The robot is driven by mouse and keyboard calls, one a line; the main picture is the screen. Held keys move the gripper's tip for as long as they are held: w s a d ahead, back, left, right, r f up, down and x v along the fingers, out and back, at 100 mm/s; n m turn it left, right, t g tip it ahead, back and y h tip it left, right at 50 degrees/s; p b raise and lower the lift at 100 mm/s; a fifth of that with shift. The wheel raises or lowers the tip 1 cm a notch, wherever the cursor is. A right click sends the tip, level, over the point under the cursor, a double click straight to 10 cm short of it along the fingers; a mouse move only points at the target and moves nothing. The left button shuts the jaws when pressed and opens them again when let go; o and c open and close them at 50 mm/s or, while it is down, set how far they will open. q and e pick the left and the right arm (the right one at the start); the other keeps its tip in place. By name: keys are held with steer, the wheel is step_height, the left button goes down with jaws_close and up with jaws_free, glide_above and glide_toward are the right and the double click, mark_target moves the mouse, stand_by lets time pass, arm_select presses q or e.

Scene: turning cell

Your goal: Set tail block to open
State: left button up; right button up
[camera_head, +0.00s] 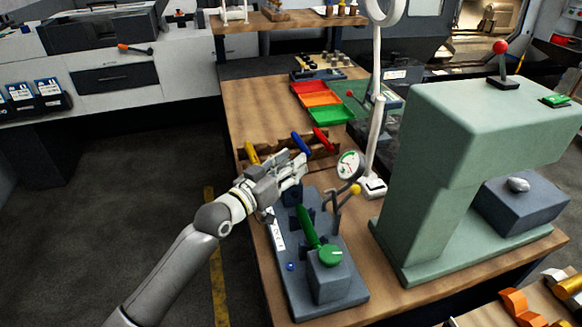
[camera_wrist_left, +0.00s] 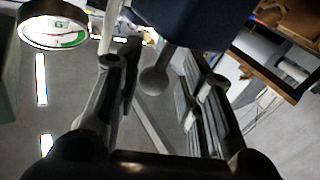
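A dark blue-grey bench fixture (camera_head: 350,300) lies on the wooden bench, with a green bar along it and a near block (camera_head: 325,278) topped by a green knob (camera_head: 331,255). My left gripper (camera_head: 298,172) is over the fixture's far end, partly covering a dark block there. In the left wrist view a dark blue block (camera_wrist_left: 185,18) carries a grey ball knob (camera_wrist_left: 153,80). The knob lies between the spread fingers of my left gripper (camera_wrist_left: 160,95), with gaps on both sides. I cannot tell which block is the tail block. My right gripper is out of view.
A dial gauge (camera_head: 349,165) stands close right of the gripper, also in the left wrist view (camera_wrist_left: 55,22). A yellow-knobbed arm (camera_head: 355,189), white lamp post (camera_head: 375,140) and large green press (camera_head: 430,170) stand right. Coloured handles (camera_head: 322,140) and trays (camera_head: 318,98) lie beyond.

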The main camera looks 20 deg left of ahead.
arm_select(q)
steer(key=shift+s+d, duration=0.1)
steer(key=shift+s, duration=0.05)
steer(key=v, duration=1.2)
steer(key=shift+f, duration=0.15)
stand_by(0.4)
